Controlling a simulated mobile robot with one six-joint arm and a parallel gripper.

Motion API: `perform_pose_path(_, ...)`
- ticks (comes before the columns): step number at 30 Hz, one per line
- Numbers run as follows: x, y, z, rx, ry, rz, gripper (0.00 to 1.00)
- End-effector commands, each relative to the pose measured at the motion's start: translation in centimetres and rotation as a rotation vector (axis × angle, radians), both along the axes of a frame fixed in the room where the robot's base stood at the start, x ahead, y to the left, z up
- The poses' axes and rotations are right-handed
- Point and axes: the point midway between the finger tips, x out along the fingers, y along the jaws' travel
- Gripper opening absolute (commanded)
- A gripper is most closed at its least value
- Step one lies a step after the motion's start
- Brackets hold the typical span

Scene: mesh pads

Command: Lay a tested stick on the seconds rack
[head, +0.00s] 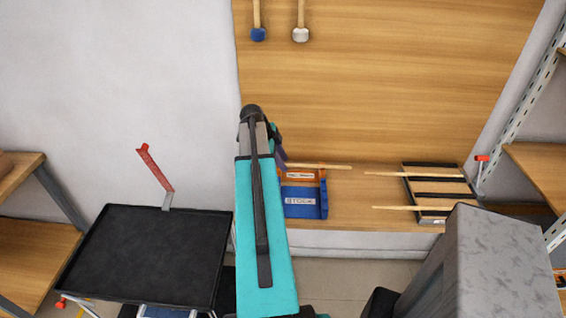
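A pale wooden stick (325,166) shows just right of my arm, level with the back of an orange rack (298,176) with a small label. Its left end is close to my arm. I cannot tell whether it rests on the rack or is held. A blue labelled holder (301,208) stands in front of the orange one. Two more sticks, a back one (400,174) and a front one (395,208), reach left from a black slatted rack (438,187) at the right. Which one is the seconds rack is not readable. My gripper is hidden behind my teal arm.
Two mallets, one with a blue head (258,35) and one with a white head (300,35), hang on the wooden back panel (390,80). A black tray (145,255) stands at the lower left. The wooden bench (360,220) is clear between the holders and the slatted rack.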

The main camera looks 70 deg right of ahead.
Motion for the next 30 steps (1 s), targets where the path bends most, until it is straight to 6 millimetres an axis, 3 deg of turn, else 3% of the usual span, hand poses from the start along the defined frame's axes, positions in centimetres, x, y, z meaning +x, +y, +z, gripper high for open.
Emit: perform_pose_path(30,3.3,3.2,9.8,-0.002,-0.001,0.001,0.33)
